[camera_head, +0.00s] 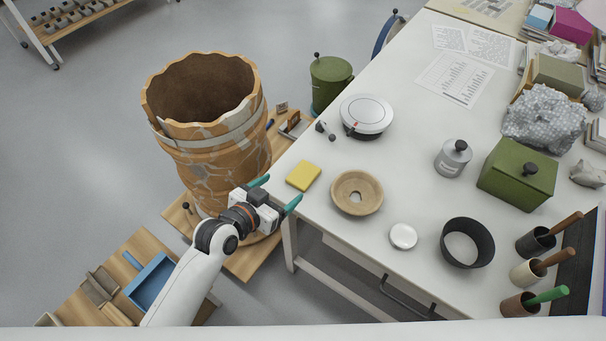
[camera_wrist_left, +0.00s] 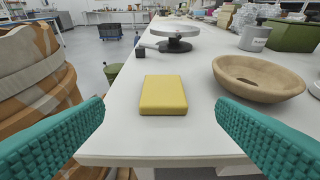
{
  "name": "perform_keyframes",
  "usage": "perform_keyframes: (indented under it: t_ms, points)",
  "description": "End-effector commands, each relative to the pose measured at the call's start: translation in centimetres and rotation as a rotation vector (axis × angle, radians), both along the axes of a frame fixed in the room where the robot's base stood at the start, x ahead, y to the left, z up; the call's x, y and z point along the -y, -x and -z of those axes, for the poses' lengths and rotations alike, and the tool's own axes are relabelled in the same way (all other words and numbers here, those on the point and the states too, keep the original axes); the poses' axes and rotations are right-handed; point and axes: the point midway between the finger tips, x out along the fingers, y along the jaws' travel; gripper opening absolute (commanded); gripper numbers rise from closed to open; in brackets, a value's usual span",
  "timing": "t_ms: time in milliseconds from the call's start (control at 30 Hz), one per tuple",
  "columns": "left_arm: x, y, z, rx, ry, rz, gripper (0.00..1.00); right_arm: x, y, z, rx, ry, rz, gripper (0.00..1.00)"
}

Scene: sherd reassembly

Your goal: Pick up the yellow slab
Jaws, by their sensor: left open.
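The yellow slab (camera_head: 303,176) lies flat on the white table near its left corner. In the left wrist view the slab (camera_wrist_left: 163,95) sits ahead, between my two teal fingers and beyond their tips. My left gripper (camera_head: 279,192) is open and empty, just short of the table's corner, with the slab a little beyond it. In the left wrist view the fingers of my left gripper (camera_wrist_left: 160,118) are wide apart and not touching the slab. My right gripper is in neither view.
A tan bowl (camera_head: 357,193) stands right of the slab. A round white turntable (camera_head: 366,115) and a small dark-knobbed tool (camera_head: 325,130) lie behind it. A large cracked clay vessel (camera_head: 205,120) stands left of the table (camera_head: 330,232), close to my left arm.

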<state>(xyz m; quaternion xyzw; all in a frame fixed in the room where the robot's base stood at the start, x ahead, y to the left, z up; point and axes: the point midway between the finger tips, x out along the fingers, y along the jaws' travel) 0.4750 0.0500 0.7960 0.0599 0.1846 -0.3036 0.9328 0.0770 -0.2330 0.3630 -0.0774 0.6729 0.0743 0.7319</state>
Motion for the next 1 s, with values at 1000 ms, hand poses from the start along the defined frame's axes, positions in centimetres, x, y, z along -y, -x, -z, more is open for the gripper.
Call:
perform_keyframes:
  t_ms: [1000]
  points:
    - [4.4,-5.4,3.3,0.000,0.000,-0.001,0.67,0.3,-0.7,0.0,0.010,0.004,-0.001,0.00]
